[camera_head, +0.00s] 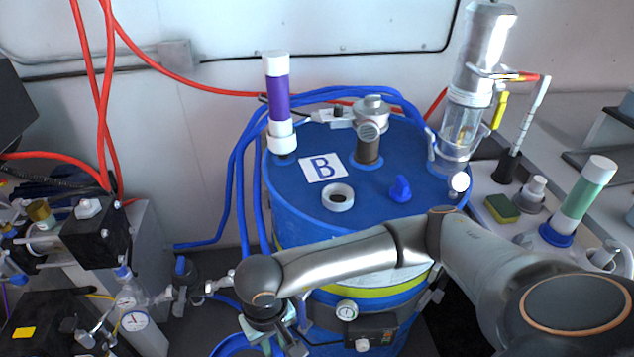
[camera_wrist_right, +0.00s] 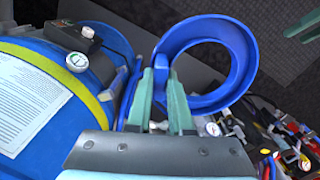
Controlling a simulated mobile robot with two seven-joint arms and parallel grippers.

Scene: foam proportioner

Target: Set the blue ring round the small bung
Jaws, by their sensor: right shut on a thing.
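The blue ring (camera_wrist_right: 244,58) is a wide, short collar held by its rim in my right gripper (camera_wrist_right: 162,90), shut on it beside the drum. In the head view the ring (camera_head: 227,343) is partly cut off at the bottom edge, near my right gripper (camera_head: 272,338). Pale green tips (camera_wrist_right: 303,27) at the wrist view's corner look like my left gripper, mostly out of frame.
A purple tube (camera_head: 278,98), a metal pump fitting (camera_head: 369,130) and a tall clear cylinder (camera_head: 465,120) stand on the drum top. My right arm crosses in front of it. Blue hoses (camera_head: 240,175) run down its left side. Valves and gauges (camera_head: 134,320) crowd the left.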

